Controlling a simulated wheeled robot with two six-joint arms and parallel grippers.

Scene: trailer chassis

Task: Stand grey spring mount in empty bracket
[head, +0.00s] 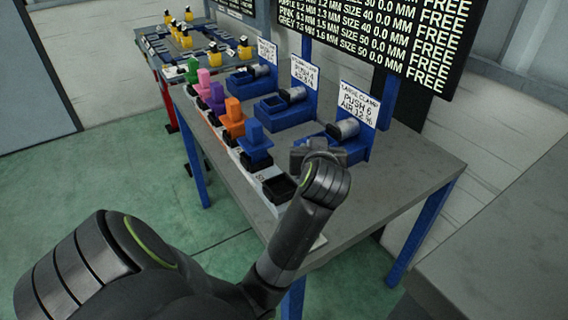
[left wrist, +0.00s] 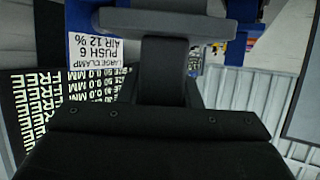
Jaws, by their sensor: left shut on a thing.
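My left gripper (head: 316,153) is at the large clamp station, in front of its blue clamp block. It is shut on a dark grey piece, which I take as the grey spring mount; in the left wrist view the mount (left wrist: 163,70) shows as a narrow stem with a wider grey bar across it. In the head view my wrist largely hides the mount, and I cannot tell whether it touches the clamp. The empty bracket (head: 279,188) is a black open holder at the near end of the row. My right gripper is not in view.
A blue mount (head: 256,147), an orange mount (head: 232,118) and several others stand in the row beyond the empty bracket. Clamp stations with signs (head: 358,104) line the back of the grey table (head: 415,172). The table's right part is clear.

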